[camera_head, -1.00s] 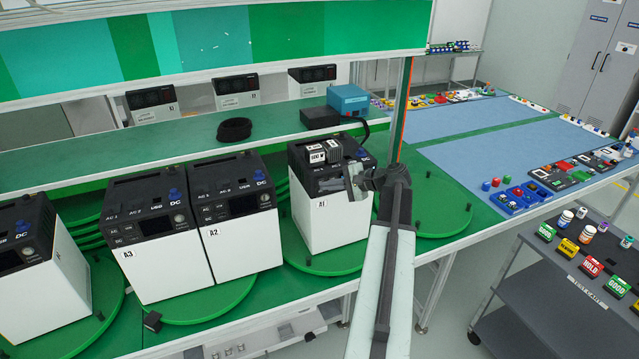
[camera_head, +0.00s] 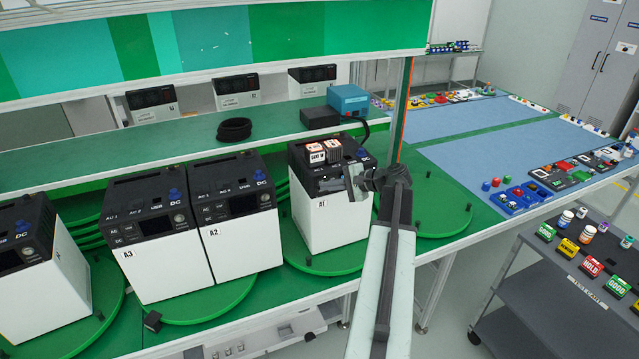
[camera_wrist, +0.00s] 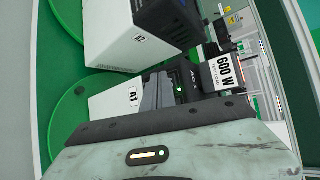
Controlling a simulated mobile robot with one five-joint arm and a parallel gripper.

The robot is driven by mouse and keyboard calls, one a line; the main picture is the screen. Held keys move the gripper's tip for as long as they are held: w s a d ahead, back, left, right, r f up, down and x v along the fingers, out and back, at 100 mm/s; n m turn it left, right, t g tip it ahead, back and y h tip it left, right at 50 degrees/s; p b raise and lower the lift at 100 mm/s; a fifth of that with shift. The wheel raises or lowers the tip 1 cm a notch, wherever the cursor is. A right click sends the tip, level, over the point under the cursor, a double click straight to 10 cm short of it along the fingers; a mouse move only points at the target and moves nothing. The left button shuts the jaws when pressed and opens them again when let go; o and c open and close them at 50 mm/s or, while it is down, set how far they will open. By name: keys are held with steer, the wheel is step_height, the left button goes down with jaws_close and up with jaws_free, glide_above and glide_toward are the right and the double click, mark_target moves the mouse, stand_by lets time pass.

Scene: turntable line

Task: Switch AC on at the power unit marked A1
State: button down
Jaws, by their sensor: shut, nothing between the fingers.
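The power unit A1 (camera_head: 318,217) is a white box with a black top, standing on a green turntable. Its A1 label also shows in the wrist view (camera_wrist: 130,97). A block marked 600 W (camera_head: 316,157) sits on its top, with orange showing on it; its label is large in the wrist view (camera_wrist: 223,70). My gripper (camera_head: 352,184) is shut and empty at the unit's front panel, its fingertips close to the panel in the wrist view (camera_wrist: 160,90). A small green light shows beside the fingertips. The fingers hide part of the panel; contact cannot be told.
Units A2 (camera_head: 240,243) and A3 (camera_head: 160,268) stand to the left on another turntable. A shelf (camera_head: 180,142) behind holds a black cable coil (camera_head: 234,129) and a blue box (camera_head: 348,99). A dark cart (camera_head: 540,275) stands at right.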

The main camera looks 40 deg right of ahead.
steer(key=shift+s+a, duration=0.15)
steer(key=shift+s, duration=0.2)
steer(key=s, duration=0.1)
steer(key=s+a, duration=0.1)
steer(key=s, duration=0.2)
steer(key=shift+s+a, duration=0.35)
steer(key=shift+a, duration=0.05)
stand_by(0.4)
